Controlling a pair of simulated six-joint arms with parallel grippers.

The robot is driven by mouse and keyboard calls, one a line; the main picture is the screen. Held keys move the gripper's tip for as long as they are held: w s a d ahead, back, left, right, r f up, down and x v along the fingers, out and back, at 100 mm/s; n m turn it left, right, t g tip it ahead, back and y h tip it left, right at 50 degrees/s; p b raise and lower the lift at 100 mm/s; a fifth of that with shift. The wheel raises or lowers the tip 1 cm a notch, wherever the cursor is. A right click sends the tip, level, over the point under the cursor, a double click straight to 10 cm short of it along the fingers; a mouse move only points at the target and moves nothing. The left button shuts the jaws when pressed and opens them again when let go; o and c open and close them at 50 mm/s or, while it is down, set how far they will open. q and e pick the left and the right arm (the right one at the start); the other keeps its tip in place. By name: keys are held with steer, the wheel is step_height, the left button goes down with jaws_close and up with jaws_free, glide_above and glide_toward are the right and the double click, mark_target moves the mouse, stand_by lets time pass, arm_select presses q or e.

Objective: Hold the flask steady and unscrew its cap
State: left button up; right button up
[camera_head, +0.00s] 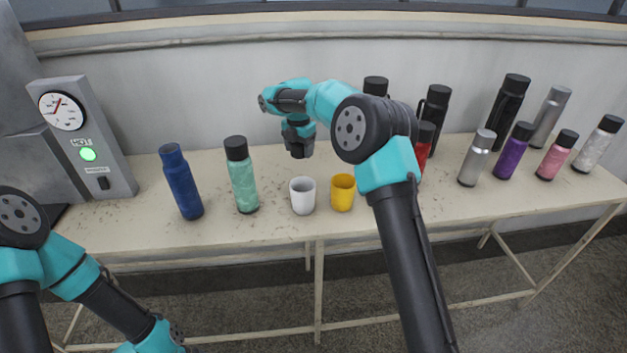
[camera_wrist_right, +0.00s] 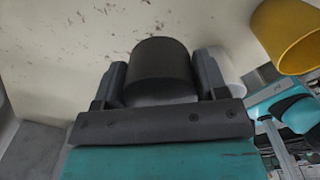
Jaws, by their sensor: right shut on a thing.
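A dark blue flask (camera_head: 180,185) stands upright at the left of the table; its top is a narrow blue neck with no black cap on it. A mint-green flask (camera_head: 242,178) with a black cap stands to its right. My right gripper (camera_head: 299,148) is in the air above the white cup, pointing down. In the right wrist view its fingers (camera_wrist_right: 165,78) are shut on a black, cylindrical cap (camera_wrist_right: 160,62), one finger on each side. The cap is largely hidden in the head view. My left arm is at the lower left, with its gripper out of the frame.
A white cup (camera_head: 303,196) and a yellow cup (camera_head: 342,193) stand at the table's front middle. Several other flasks stand at the right, including a purple one (camera_head: 514,151) and a pink one (camera_head: 557,156). A grey gauge box (camera_head: 110,165) stands at the left.

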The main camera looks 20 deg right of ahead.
mark_target(302, 174)
steer(key=shift+d+f, duration=0.35)
steer(key=shift+f, duration=2.5)
steer(key=shift+f, duration=2.5)
steer(key=shift+f, duration=0.15)
steer(key=o, duration=1)
